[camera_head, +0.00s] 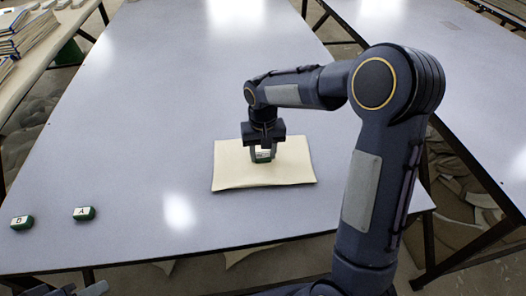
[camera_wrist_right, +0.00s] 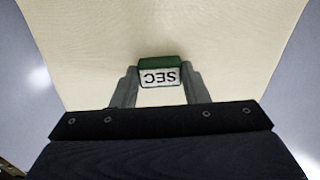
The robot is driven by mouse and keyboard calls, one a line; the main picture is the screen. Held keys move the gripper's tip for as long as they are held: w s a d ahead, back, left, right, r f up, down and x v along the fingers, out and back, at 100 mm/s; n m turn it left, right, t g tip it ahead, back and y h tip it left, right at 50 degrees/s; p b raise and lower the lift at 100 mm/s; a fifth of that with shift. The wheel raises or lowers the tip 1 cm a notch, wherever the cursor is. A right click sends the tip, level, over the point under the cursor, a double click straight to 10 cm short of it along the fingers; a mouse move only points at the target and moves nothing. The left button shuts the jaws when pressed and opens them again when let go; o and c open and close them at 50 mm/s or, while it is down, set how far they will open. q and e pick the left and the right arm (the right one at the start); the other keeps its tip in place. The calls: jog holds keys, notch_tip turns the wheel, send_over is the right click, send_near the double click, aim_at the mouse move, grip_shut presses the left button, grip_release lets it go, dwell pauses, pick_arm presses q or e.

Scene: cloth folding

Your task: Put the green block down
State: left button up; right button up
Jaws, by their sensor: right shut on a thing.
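A green block with a white label reading "SEC" (camera_wrist_right: 160,72) is between the fingers of my right gripper (camera_head: 263,152). The gripper is shut on it and points down over the cream folded cloth (camera_head: 235,175). The block also shows in the head view (camera_head: 263,156). I cannot tell whether its underside touches the cloth. The cloth lies flat on the grey table (camera_head: 130,120) and fills most of the right wrist view (camera_wrist_right: 90,40). A small part of my left arm shows at the bottom left of the head view; its fingers cannot be made out clearly.
Two other green blocks, labelled B (camera_head: 21,222) and A (camera_head: 84,213), stand on the table at the left. The table is clear around the cloth. Its front edge runs below the cloth. Other tables stand at the left and right, with stacked items at the far left (camera_head: 30,35).

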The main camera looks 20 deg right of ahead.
aim_at(263, 155)
jog(key=shift+s+f, duration=0.15)
jog(key=shift+f, duration=0.2)
jog(key=o, duration=1)
jog(key=shift+c, duration=0.2)
notch_tip(263, 155, up, 12)
jog(key=p, duration=0.3)
jog(key=s+d+r+t+y, duration=0.1)
jog(key=s+r, duration=0.3)
jog(key=s, duration=0.3)
jog(key=s+a+f+t+y, duration=0.1)
jog(key=s+f+t, duration=0.1)
jog(key=s, duration=0.6)
jog(key=s+a+f+n+t+y, duration=0.1)
jog(key=s+a+t, duration=0.1)
jog(key=s, duration=0.7)
jog(key=shift+a+f+t+y, duration=0.25)
jog(key=shift+f+t+y, duration=0.05)
jog(key=shift+f+y, duration=0.1)
jog(key=shift+r, duration=0.1)
